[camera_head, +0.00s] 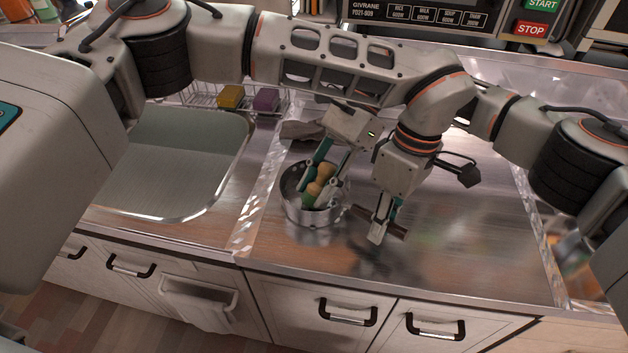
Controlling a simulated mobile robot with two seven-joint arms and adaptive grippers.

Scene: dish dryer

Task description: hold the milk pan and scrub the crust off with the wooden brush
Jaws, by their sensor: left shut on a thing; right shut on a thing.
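The milk pan (298,214) is a small steel pot standing upright on the steel counter, left of the picture's middle. Its dark handle (397,231) points right. My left gripper (381,222) reaches down from above and is shut on that handle. My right gripper (319,187) points down into the pan and is shut on the wooden brush (325,171). The brush is tan, and its lower part is inside the pan. The fingers and brush cover much of the pan's inside. I cannot make out the crust or whether the bristles touch it.
A sink basin (180,160) lies to the left. A wire rack (202,97) behind it holds a yellow sponge (231,96) and a purple sponge (266,99). A grey cloth (299,130) lies behind the pan. The counter (460,235) is clear to the right. My arms cross above the pan.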

